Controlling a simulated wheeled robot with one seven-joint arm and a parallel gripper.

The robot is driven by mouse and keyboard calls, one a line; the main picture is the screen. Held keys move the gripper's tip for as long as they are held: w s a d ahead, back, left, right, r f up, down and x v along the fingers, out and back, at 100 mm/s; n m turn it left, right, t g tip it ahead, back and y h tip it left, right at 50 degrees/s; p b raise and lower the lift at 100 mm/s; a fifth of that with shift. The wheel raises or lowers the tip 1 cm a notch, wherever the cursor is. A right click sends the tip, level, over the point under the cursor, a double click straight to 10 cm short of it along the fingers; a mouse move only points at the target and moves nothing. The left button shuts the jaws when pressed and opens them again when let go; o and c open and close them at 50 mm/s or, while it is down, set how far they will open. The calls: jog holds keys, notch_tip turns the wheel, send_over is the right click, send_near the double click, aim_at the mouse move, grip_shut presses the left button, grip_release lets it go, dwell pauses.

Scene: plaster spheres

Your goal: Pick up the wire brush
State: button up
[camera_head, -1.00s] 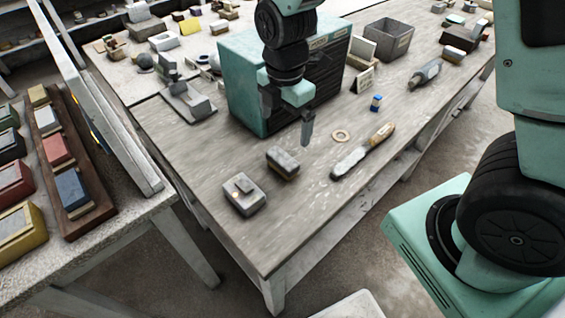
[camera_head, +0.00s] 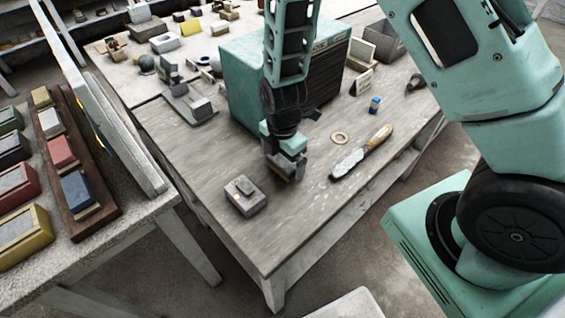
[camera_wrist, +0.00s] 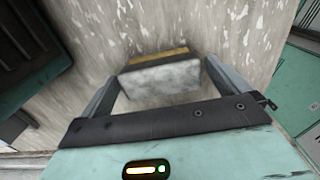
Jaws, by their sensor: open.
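A small block (camera_wrist: 160,80) with a mottled grey face and a yellow-tan strip along its far edge shows in the wrist view; it may be the wire brush. My gripper (camera_head: 284,170) is open and low over the table, with the block between its fingers, one to each side. It does not look clamped. In the head view my gripper mostly hides the block. A long tool (camera_head: 362,153) with a wooden handle and a pale, flat end lies on the table to the right of my gripper.
The worn grey table (camera_head: 300,225) has clear room towards its front corner. A grey box-like item (camera_head: 245,195) sits to the left of my gripper. A ring (camera_head: 340,138) and a small blue item (camera_head: 375,104) lie to the right. A large teal case (camera_head: 240,80) stands behind.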

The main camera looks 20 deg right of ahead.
aim_at(282, 160)
jog(key=shift+f, duration=0.2)
jog(key=c, duration=0.9)
jog(key=shift+r, duration=0.1)
notch_tip(282, 160, up, 10)
jog(key=shift+f+b, duration=0.1)
jog(key=shift+b, duration=0.55)
jog(key=shift+o, duration=0.9)
jog(key=shift+c, duration=0.5)
